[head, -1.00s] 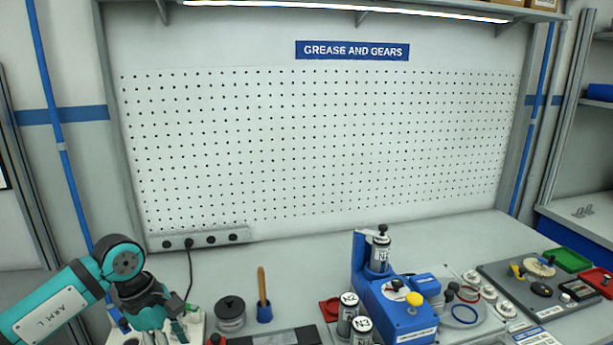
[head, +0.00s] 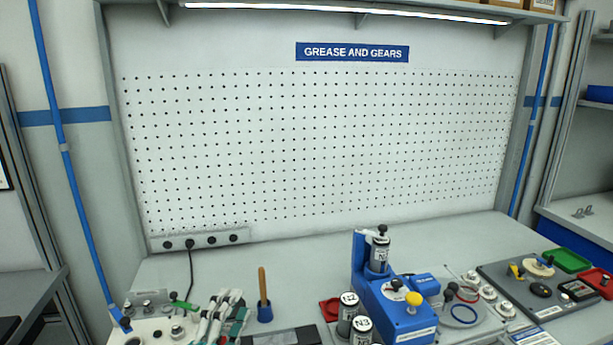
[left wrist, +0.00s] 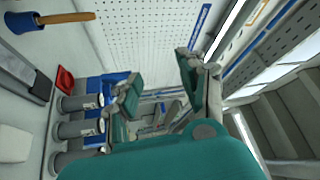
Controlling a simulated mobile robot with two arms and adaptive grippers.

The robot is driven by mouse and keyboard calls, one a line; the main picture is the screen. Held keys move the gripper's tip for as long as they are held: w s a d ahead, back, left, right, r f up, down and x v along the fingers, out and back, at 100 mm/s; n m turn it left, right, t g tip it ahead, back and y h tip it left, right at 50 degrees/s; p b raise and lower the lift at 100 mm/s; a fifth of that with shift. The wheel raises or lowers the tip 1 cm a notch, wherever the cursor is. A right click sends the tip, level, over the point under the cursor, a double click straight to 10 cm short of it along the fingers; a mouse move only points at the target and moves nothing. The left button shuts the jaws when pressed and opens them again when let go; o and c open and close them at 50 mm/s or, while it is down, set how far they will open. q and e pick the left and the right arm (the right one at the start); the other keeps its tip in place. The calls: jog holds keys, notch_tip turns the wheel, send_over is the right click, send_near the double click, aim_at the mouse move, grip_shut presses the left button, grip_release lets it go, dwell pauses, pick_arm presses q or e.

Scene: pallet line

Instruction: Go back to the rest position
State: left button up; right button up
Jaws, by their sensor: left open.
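My left gripper (head: 224,307) shows at the bottom edge of the head view, with pale and teal fingers pointing up over the bench. In the left wrist view its two teal fingers (left wrist: 160,80) stand apart with nothing between them. The rest of the left arm is out of the head view. The right gripper is in neither current view.
A wooden-handled tool in a blue holder (head: 264,297) stands right of my left gripper. Grey canisters (head: 348,312), a blue press (head: 402,306) and a dark tray board (head: 535,285) stand further right. A pegboard (head: 320,150) closes the back.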

pick_arm(q)
jog(key=s+a+f+n+g+y, duration=0.2)
jog(key=f+n, duration=0.1)
jog(key=f, duration=0.2)
jog(key=s+a+f+n+g+y, duration=0.2)
jog(key=s+a+f+n+g, duration=0.1)
jog(key=f+n, duration=0.1)
jog(key=s+a+f+n+g+y, duration=0.2)
jog(key=s+f+n, duration=0.1)
jog(key=f, duration=0.4)
jog(key=shift+s+a+n, duration=0.15)
jog(key=shift+a+n, duration=0.15)
jog(key=shift+n, duration=0.2)
jog(key=s+f+n+g, duration=0.3)
jog(key=s+f+g, duration=0.2)
jog(key=s, duration=0.4)
jog(key=s+f+n+g, duration=0.2)
jog(key=s+f+g, duration=0.25)
jog(key=s, duration=0.45)
notch_tip(320, 180, down, 28)
jog(key=s+g, duration=0.1)
jog(key=s, duration=0.2)
jog(key=s+a+f+g, duration=0.1)
jog(key=s+a+f, duration=0.2)
jog(key=s+f, duration=1.2)
jog(key=shift+s, duration=0.4)
